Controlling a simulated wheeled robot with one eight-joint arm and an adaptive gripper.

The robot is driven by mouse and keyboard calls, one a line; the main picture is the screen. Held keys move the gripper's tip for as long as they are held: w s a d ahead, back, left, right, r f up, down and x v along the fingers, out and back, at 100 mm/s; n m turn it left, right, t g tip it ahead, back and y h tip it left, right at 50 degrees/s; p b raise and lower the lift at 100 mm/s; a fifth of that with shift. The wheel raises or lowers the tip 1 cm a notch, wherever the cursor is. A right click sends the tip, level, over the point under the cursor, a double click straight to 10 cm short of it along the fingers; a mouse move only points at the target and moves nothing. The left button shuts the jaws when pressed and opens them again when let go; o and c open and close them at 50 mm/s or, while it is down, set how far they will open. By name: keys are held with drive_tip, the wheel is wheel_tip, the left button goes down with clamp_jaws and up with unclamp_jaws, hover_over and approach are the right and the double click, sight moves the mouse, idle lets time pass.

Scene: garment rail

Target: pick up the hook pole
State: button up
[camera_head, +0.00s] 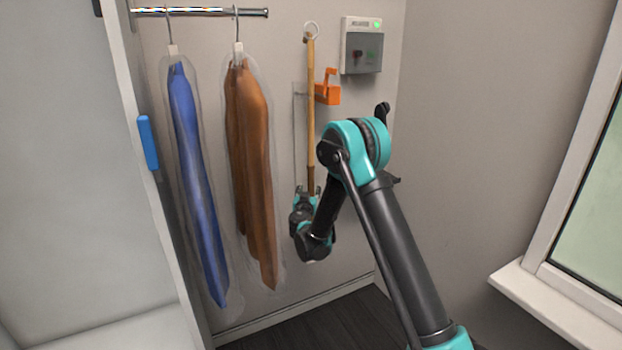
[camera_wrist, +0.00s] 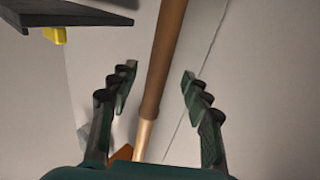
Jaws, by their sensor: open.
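The hook pole (camera_head: 310,110) is a long wooden pole with a pale ring-like hook at its top. It stands upright against the wall, right of the hanging garments. My gripper (camera_head: 308,189) is at the pole's lower part, with its fingers pointing up. In the wrist view the pole (camera_wrist: 168,50) runs between the two open fingers of my gripper (camera_wrist: 159,70), with a visible gap on each side. The pole's lower end is hidden behind my gripper.
An orange bracket (camera_head: 328,90) and a grey control box (camera_head: 361,46) are on the wall right of the pole. A blue garment (camera_head: 192,165) and a brown garment (camera_head: 252,160) hang from a metal rail (camera_head: 190,12) at left. A window sill (camera_head: 550,310) juts out at right.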

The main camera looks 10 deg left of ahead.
sight(310, 185)
drive_tip(key=w, duration=0.4)
drive_tip(key=shift+w, duration=0.2)
drive_tip(key=shift+c, duration=0.6)
clamp_jaws()
